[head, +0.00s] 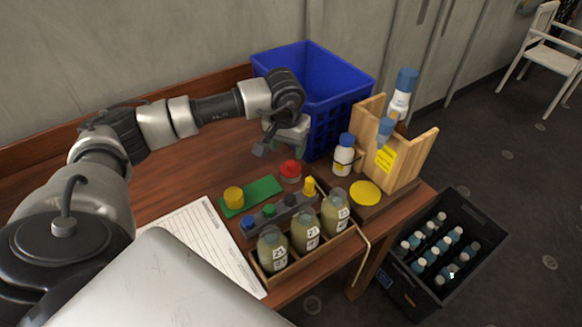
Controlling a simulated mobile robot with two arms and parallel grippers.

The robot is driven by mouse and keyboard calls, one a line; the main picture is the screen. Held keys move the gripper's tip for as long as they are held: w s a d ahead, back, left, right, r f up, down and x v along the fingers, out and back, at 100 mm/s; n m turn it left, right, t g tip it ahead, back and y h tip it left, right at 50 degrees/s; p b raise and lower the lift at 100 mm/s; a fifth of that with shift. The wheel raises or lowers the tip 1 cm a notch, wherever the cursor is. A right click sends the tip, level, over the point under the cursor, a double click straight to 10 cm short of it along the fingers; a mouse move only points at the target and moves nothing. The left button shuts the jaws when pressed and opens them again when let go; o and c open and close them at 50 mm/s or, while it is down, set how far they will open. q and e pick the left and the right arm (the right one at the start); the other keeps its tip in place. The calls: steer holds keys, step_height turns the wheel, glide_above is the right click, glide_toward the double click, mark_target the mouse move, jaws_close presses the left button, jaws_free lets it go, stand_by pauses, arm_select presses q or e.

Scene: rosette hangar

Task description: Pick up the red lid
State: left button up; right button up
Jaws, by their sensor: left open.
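The red lid (291,169) lies on the wooden table, right of the green mat and in front of the blue basket. My left gripper (267,145) is open and empty, pointing down a little behind and to the left of the red lid. It is apart from the lid. The far side of the gripper is partly hidden by its own wrist. My right gripper does not show.
A green mat (264,191) holds a yellow lid (234,197). A grey rack (253,221) holds small caps, beside a wooden tray (326,254) of bottles. A blue basket (343,98) and wooden stand (412,158) stand behind. A paper sheet (205,235) lies left.

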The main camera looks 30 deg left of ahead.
mark_target(291, 163)
arm_select(q)
steer(key=shift+w+f, duration=0.15)
steer(key=shift+f, duration=0.65)
steer(key=f, duration=0.1)
steer(key=f+p, duration=0.1)
steer(key=f, duration=0.1)
steer(key=f+p, duration=0.1)
steer(key=shift+w+f, duration=0.15)
steer(key=shift+w, duration=0.25)
steer(key=shift+w+f, duration=0.1)
steer(key=shift+f, duration=0.3)
steer(key=c, duration=1)
